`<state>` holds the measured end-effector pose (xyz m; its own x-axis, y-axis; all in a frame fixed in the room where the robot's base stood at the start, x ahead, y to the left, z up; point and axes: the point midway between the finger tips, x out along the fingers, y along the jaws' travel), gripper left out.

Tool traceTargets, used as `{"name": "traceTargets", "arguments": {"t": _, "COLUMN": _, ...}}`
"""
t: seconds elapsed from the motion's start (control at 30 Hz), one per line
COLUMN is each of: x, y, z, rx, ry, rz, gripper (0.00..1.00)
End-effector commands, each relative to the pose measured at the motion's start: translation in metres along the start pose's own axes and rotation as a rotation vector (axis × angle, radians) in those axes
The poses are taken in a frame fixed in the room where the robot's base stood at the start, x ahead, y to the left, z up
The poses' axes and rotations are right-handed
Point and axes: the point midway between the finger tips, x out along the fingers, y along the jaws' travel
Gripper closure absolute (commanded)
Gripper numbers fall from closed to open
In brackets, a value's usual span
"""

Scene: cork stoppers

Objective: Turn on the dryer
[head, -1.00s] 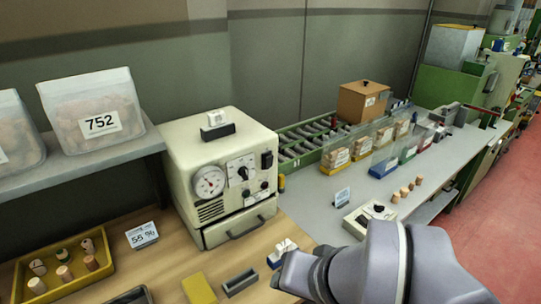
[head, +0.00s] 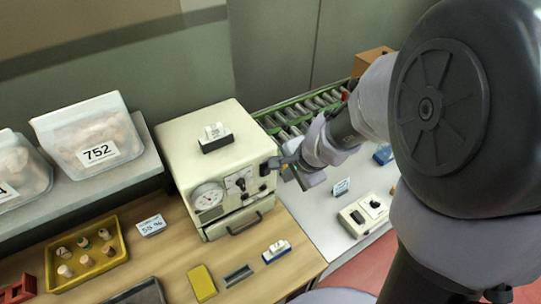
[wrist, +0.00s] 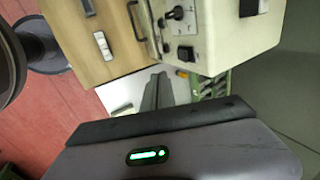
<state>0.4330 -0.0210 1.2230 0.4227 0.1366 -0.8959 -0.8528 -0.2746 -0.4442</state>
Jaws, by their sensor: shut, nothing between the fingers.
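The dryer (head: 205,150) is a cream box with a round gauge (head: 208,196), a dark knob (head: 240,184), small dark switches and a lower drawer handle. A dark switch (head: 264,169) sits at the upper right of its front. My gripper (head: 277,164) is shut and empty, close to this switch; whether it touches cannot be told. In the wrist view, the gripper fingers (wrist: 155,92) are together, below the dryer's front panel (wrist: 222,35).
A roller conveyor (head: 290,120) runs behind my arm. A small switch box (head: 366,214) stands on the grey table.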

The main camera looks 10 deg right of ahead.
Motion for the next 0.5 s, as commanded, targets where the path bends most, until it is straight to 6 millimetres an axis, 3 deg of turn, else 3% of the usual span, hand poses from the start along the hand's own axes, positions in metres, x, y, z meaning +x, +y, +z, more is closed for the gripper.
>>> {"name": "traceTargets", "arguments": {"t": 0.4, "x": 0.090, "y": 0.003, "z": 0.000, "rx": -0.002, "ry": -0.001, "rz": 0.002, "gripper": 1.00}}
{"name": "traceTargets", "arguments": {"t": 0.47, "x": 0.102, "y": 0.003, "z": 0.001, "rx": -0.002, "ry": -0.001, "rz": 0.002, "gripper": 1.00}}
{"name": "traceTargets", "arguments": {"t": 0.5, "x": 0.097, "y": -0.007, "z": 0.001, "rx": -0.004, "ry": -0.002, "rz": 0.003, "gripper": 1.00}}
